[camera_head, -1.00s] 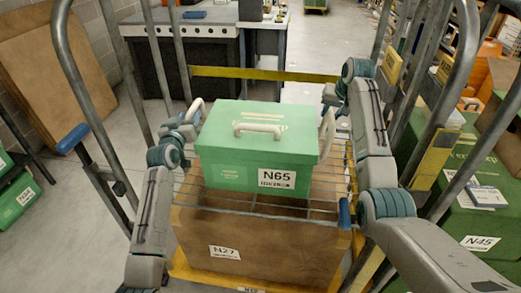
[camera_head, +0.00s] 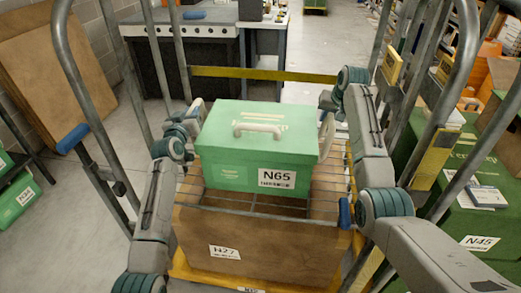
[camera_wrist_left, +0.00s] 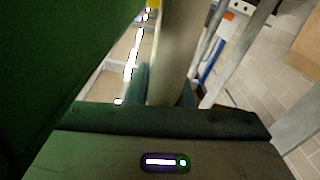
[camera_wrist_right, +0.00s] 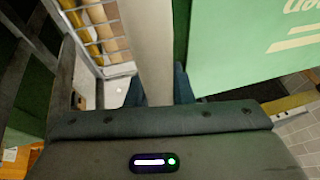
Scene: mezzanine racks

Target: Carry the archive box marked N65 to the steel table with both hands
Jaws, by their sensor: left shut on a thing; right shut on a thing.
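The green archive box marked N65 (camera_head: 255,150) is upright over the wire shelf (camera_head: 335,195) of a trolley in the head view. I cannot tell whether it touches the shelf. My left gripper (camera_head: 193,118) is shut on the pale side handle (camera_wrist_left: 178,50) at the box's left. My right gripper (camera_head: 328,112) is shut on the other side handle (camera_wrist_right: 148,50). The box's green wall fills the left of the left wrist view, and its lid shows in the right wrist view. A grey-topped table (camera_head: 180,30) stands at the back; I cannot tell if it is the steel table.
Metal trolley uprights (camera_head: 75,70) stand on both sides of my arms. A yellow bar (camera_head: 265,74) crosses beyond the box. A brown box marked N27 (camera_head: 265,240) is below the shelf. A green box marked N45 (camera_head: 450,225) is at right. Floor is clear beyond the bar.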

